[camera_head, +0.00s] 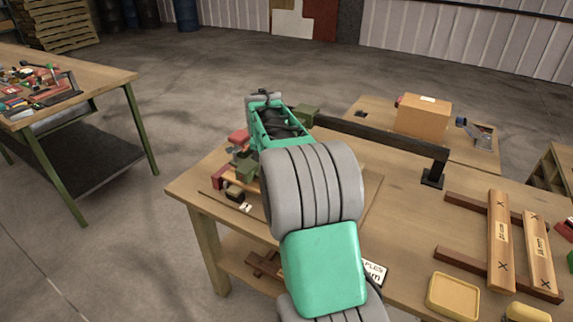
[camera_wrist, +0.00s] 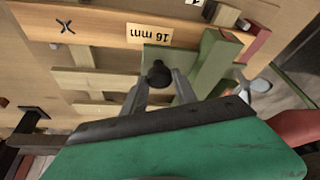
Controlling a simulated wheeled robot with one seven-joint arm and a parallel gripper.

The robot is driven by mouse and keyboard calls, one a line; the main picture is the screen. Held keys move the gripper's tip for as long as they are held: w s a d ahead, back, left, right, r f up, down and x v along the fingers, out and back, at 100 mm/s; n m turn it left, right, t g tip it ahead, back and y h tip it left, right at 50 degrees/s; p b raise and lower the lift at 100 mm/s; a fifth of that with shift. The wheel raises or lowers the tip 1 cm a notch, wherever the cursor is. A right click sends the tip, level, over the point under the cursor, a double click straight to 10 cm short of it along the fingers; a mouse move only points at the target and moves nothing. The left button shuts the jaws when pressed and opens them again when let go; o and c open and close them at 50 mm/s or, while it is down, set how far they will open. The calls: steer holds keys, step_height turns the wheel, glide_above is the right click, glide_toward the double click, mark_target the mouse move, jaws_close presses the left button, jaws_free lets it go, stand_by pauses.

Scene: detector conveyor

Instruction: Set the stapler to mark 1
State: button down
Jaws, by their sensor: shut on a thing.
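In the wrist view my gripper (camera_wrist: 160,88) is shut on a dark round knob (camera_wrist: 158,73), which stands out from a green plate (camera_wrist: 180,57). A green block (camera_wrist: 213,60) is beside the plate. I cannot tell whether these green parts belong to the stapler, and no mark 1 is readable. A board (camera_wrist: 100,28) with an upside-down 16 mm label (camera_wrist: 149,35) and a black X lies just beyond the knob.
A dark bar (camera_head: 380,130) runs along the worktable (camera_head: 410,225) on a black foot. Two labelled boards (camera_head: 500,240) lie across dark strips on the right. A yellow tray (camera_head: 453,297) is at the front. A cardboard box (camera_head: 423,116) stands behind. Small red and brown parts crowd the left edge.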

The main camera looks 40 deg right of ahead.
steer(key=shift+w+a+p, duration=0.15)
steer(key=shift+w+a, duration=0.15)
steer(key=shift+w, duration=0.35)
steer(key=shift+w+a+p, duration=0.15)
steer(key=shift+w+a, duration=0.1)
steer(key=shift+w, duration=0.4)
steer(key=c, duration=1)
jaws_free()
steer(key=v, duration=0.8)
